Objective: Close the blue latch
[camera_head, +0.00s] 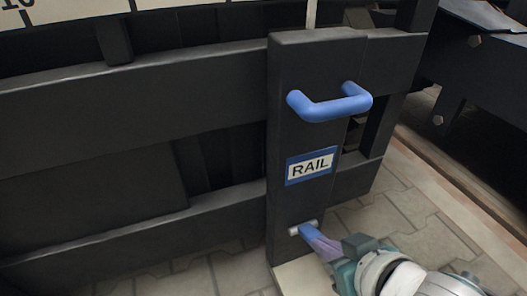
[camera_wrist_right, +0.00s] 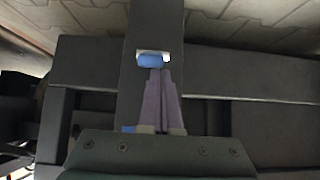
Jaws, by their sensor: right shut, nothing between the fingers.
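The blue latch (camera_head: 307,230) is a small blue piece on a pale metal mount, low on the dark upright post (camera_head: 300,130) below the RAIL label. It also shows in the right wrist view (camera_wrist_right: 150,60), just beyond my fingertips. My right gripper (camera_head: 317,239) comes in from the lower right. Its purple fingers (camera_wrist_right: 159,74) are shut together with nothing between them. The tips are at or very close to the latch; whether they touch it I cannot tell. The fingers partly cover the latch in the head view. My left gripper is not in view.
A blue U-shaped handle (camera_head: 328,104) sticks out of the post above the RAIL label (camera_head: 310,166). Dark horizontal rails (camera_head: 130,95) run left from the post. Paved floor (camera_head: 400,215) lies free to the right, with dark bogie parts (camera_head: 480,70) beyond it.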

